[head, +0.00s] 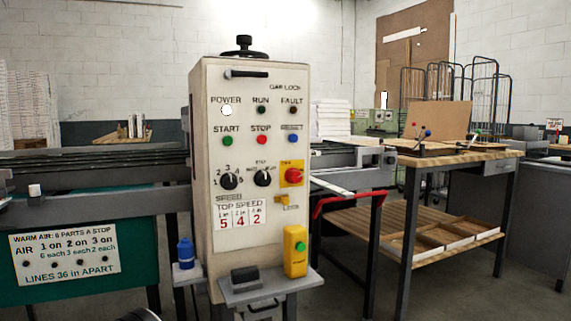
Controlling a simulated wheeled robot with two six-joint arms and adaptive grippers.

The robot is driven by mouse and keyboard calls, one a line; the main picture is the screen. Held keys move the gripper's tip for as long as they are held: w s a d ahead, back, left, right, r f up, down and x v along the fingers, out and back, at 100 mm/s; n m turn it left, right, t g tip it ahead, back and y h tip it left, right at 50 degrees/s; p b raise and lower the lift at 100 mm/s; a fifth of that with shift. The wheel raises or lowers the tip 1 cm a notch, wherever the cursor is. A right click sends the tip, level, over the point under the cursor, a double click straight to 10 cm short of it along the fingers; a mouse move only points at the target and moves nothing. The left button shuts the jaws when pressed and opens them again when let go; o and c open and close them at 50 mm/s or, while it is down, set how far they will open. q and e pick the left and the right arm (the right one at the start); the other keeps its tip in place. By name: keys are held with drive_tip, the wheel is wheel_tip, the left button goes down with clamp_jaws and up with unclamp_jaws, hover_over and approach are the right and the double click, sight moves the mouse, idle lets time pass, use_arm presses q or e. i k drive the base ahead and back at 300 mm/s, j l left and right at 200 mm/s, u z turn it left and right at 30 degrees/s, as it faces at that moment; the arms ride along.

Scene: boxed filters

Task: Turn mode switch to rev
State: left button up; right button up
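The control panel (207,120) is an upright cream box in the middle of the head view. A black rotary knob with small lettering above it (262,177) sits right of centre on its face and looks like the mode switch. The lettering is too small to read surely, and I cannot tell which mark its pointer is at. A second black knob (229,181), numbered 1 to 4 and labelled SPEED, is to its left. A red button on a yellow plate (292,174) is to its right.
A shelf (258,288) below the panel holds a yellow box with a green button (295,251) and a dark block (245,276). A blue bottle (186,253) stands left of the panel. A red-handled cart (349,203) and a wooden-topped table (460,157) are at right.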

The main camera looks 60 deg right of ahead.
sight(262, 177)
drive_tip(key=z, duration=1.8)
